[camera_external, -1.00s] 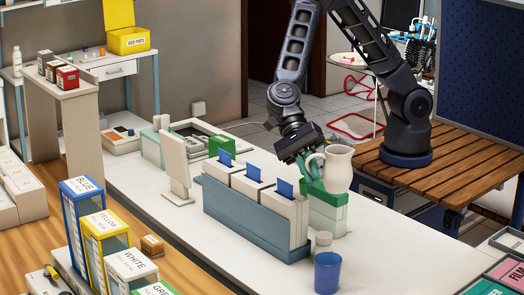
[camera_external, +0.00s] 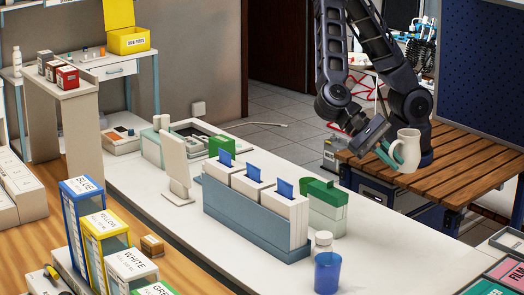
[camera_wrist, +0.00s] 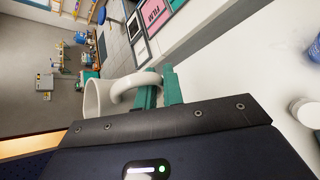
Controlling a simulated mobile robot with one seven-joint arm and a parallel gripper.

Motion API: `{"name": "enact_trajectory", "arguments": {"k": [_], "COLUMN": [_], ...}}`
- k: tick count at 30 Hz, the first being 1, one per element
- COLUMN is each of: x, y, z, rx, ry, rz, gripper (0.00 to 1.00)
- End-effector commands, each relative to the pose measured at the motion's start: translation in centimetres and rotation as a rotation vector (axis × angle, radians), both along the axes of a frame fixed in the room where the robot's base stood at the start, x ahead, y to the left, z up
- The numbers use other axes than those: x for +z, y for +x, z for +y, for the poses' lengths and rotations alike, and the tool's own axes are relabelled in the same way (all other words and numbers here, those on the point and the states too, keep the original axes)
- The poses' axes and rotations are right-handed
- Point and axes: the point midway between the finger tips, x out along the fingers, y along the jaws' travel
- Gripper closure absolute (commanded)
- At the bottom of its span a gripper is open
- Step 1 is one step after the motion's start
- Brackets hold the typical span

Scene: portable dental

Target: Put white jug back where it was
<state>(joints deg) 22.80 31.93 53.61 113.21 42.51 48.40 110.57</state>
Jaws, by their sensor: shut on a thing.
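The white jug (camera_external: 406,150) is upright in my gripper (camera_external: 388,155), over or near the slatted wooden platform at the right in the external view. I cannot tell whether its base touches the slats. The gripper's green fingers are shut on the jug's handle, on the jug's left side. In the wrist view the jug (camera_wrist: 98,98) shows sideways, with its handle between the green fingers (camera_wrist: 160,90).
The wooden platform (camera_external: 462,180) has bare slats right of the jug. The white counter (camera_external: 385,250) holds a blue cup (camera_external: 327,272), a small white bottle (camera_external: 323,241), a green-topped box (camera_external: 322,190) and a grey holder with white boxes (camera_external: 250,220).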

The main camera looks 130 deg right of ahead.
Motion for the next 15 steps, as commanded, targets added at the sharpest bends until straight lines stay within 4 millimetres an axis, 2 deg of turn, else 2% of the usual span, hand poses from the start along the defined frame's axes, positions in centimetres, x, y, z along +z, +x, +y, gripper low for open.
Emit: {"name": "enact_trajectory", "arguments": {"k": [15], "x": [-4.3], "y": [0.2], "z": [-0.1], "rx": [-0.004], "ry": [0.000], "rz": [0.004], "gripper": [1.00]}}
